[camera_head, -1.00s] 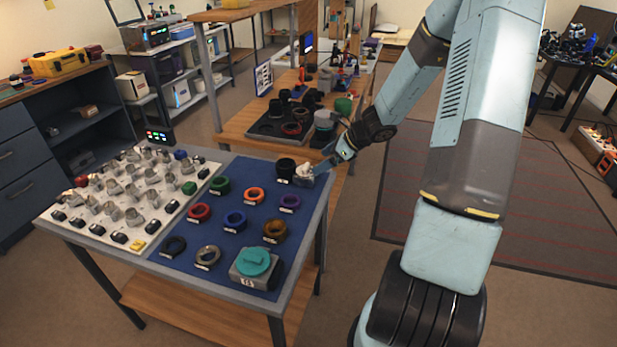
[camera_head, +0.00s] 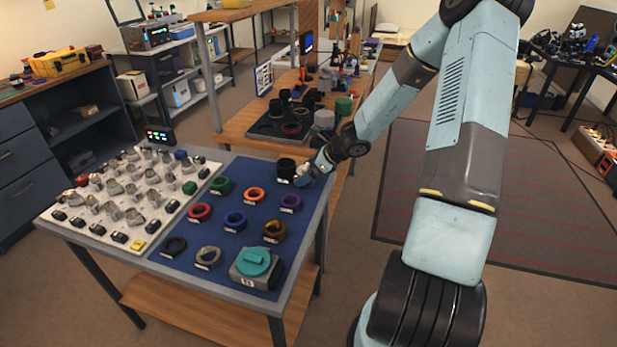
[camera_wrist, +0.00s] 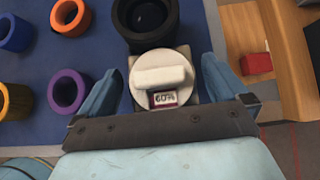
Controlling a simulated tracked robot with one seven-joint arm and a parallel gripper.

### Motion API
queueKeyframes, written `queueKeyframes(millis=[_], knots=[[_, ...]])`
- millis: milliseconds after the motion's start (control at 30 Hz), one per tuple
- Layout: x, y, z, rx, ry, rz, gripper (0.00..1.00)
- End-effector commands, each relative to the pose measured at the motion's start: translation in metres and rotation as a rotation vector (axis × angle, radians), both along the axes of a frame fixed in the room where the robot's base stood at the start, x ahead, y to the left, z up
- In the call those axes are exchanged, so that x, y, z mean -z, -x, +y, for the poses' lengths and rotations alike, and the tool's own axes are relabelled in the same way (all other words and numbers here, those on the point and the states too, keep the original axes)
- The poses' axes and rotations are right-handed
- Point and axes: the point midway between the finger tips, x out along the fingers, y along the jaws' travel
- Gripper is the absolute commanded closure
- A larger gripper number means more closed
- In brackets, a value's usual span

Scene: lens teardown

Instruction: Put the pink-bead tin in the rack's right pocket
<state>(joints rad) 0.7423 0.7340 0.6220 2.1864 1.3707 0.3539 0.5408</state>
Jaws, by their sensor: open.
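I cannot make out a tin with pink beads or a rack with a right pocket. A white-lidded container (camera_wrist: 182,77), with a bar-shaped handle and a small label that seems to read 60%, sits at the far right corner of the blue mat. My gripper (camera_wrist: 160,80) is open, with one finger on each side of this container. Whether the fingers touch it I cannot tell. In the head view my gripper (camera_head: 304,174) covers most of it. A black ring or cup (camera_wrist: 146,16) stands right beside it.
The blue mat (camera_head: 188,232) holds several coloured rings and a grey box with a teal lid (camera_head: 254,262) at its near corner. A white board (camera_head: 118,240) with several metal parts lies left of it. A wooden bench (camera_head: 236,122) stands behind.

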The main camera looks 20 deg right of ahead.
Motion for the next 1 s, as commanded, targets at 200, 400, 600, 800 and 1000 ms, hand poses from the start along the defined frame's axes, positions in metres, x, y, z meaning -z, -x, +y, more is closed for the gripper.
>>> queueKeyframes(millis=[200,400,600,800,1000], knots=[[0.0002,-0.0003,-0.0001,0.001,0.000,-0.001,0.00],[0.0003,-0.0002,-0.0003,0.001,0.000,-0.001,0.19],[0.0002,-0.0001,-0.0005,0.001,0.001,0.000,0.38],[0.0002,-0.0001,-0.0005,0.001,0.000,-0.001,0.57],[0.0000,-0.0001,-0.0006,0.001,0.001,0.000,0.61]])
